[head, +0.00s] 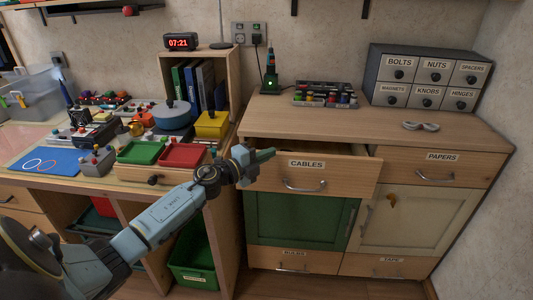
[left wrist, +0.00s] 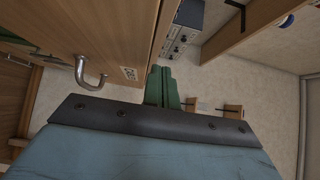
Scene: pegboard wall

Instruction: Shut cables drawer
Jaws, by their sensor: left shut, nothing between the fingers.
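The cables drawer (head: 335,178) is pulled out from the cabinet, its front standing forward of the papers drawer beside it. It has a "CABLES" label and a curved metal handle (head: 304,186). A dark strip of its inside shows behind the front's top edge. My left gripper (head: 264,155) is at the drawer front's upper left corner, its green fingers shut and empty. I cannot tell whether they touch the drawer. In the left wrist view the shut fingers (left wrist: 163,88) are beside a wooden front with a metal handle (left wrist: 90,74) and a small label. My right gripper is out of view.
The papers drawer (head: 462,170) is shut. Below are a green door (head: 300,220) and a cream door (head: 410,222). On the cabinet top are a label-marked drawer unit (head: 421,77), a rack of spools (head: 325,95) and a grey looped item (head: 421,126). A cluttered workbench stands at left.

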